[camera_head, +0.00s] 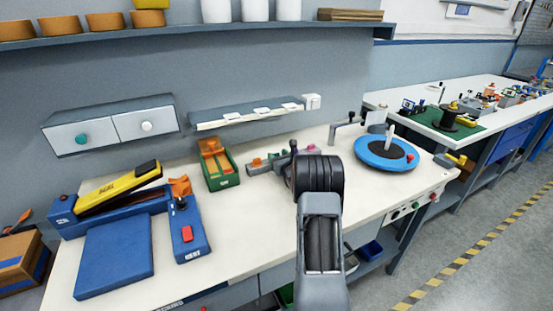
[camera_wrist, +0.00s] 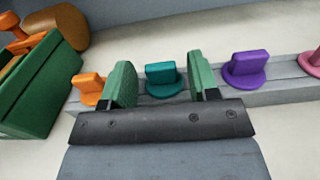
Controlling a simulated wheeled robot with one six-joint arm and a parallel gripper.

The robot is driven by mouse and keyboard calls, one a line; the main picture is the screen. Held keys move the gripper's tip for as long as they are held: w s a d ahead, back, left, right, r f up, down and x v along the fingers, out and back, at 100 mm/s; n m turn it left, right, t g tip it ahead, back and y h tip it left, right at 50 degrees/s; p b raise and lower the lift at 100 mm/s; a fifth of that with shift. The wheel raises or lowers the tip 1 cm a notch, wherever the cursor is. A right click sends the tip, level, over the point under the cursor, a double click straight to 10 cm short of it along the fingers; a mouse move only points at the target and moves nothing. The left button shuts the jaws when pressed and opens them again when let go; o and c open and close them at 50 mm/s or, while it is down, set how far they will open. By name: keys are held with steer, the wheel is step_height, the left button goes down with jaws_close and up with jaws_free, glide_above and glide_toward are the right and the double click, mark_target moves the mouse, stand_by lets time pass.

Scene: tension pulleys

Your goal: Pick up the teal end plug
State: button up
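The teal end plug (camera_wrist: 162,78) stands on a grey rail in the wrist view, with a flat upright tab on a round base. My gripper (camera_wrist: 160,82) is open, its two green pads on either side of the plug, with gaps to it visible on both sides. Whether the pads are level with the tab or still above it is hard to tell.
On the same grey rail (camera_wrist: 285,92) an orange plug (camera_wrist: 90,87) stands close to the left pad, a purple plug (camera_wrist: 246,70) to the right and a pink plug (camera_wrist: 313,63) at the edge. A green bin (camera_head: 217,165) with orange parts is left. A blue turntable (camera_head: 386,154) is right.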

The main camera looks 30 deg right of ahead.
steer(key=c, duration=0.8)
steer(key=shift+r, duration=0.15)
